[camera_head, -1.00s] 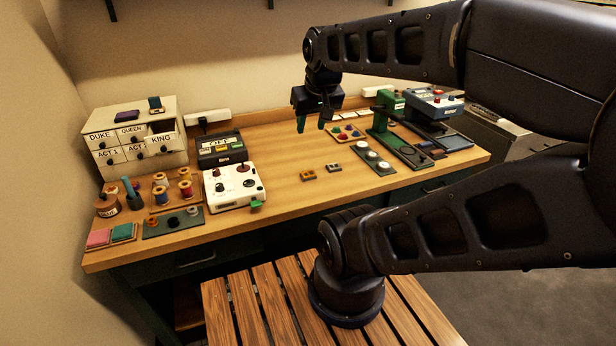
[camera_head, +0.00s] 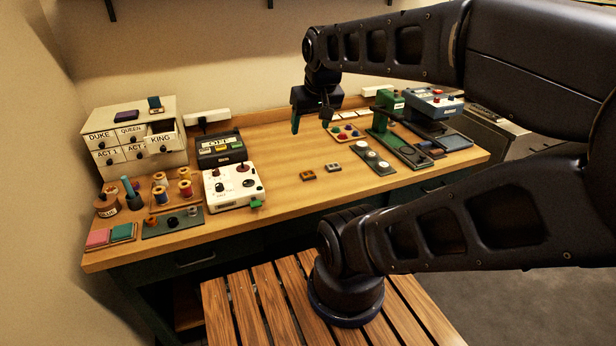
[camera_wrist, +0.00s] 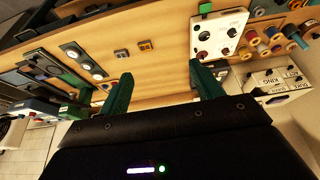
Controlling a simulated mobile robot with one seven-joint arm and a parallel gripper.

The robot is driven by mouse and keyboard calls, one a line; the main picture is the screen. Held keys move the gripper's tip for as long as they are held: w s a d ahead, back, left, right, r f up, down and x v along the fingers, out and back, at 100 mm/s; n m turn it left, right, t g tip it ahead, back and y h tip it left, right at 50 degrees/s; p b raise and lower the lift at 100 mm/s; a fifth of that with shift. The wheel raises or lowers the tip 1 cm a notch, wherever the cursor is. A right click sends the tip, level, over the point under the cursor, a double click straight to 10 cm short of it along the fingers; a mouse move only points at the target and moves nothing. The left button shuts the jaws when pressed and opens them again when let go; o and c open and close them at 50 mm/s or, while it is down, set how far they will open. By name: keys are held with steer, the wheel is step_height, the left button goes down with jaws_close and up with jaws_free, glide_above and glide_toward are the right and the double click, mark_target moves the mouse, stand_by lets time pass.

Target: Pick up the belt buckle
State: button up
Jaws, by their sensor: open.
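Two small buckle-like pieces lie flat on the wooden table, apart from each other. One is orange-gold (camera_head: 307,175) and the other is grey-brown (camera_head: 333,167). Both show in the wrist view, the orange-gold piece (camera_wrist: 146,45) to the right of the grey-brown piece (camera_wrist: 121,53). I cannot tell for certain which one is the belt buckle. My gripper (camera_head: 311,122) is open and empty above the back of the table, behind both pieces. In the wrist view its green fingers (camera_wrist: 160,76) are spread wide with bare tabletop between them.
A white control box (camera_head: 234,186) stands left of the pieces. Spools (camera_head: 185,189) are further left. The table's middle is largely clear.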

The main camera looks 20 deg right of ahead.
steer(key=m+g+h, duration=0.5)
steer(key=m, duration=1.3)
glide_above(307, 174)
steer(key=a, duration=0.5)
step_height(307, 174, down, 22)
steer(key=shift+w+x, duration=0.15)
steer(key=shift+x, duration=2.35)
steer(key=shift+w+x, duration=0.1)
steer(key=shift+x, duration=2.4)
steer(key=shift+d+y, duration=0.15)
steer(key=shift+y, duration=0.15)
steer(key=c, duration=1.1)
steer(key=shift+o, duration=0.2)
steer(key=shift+r, duration=0.15)
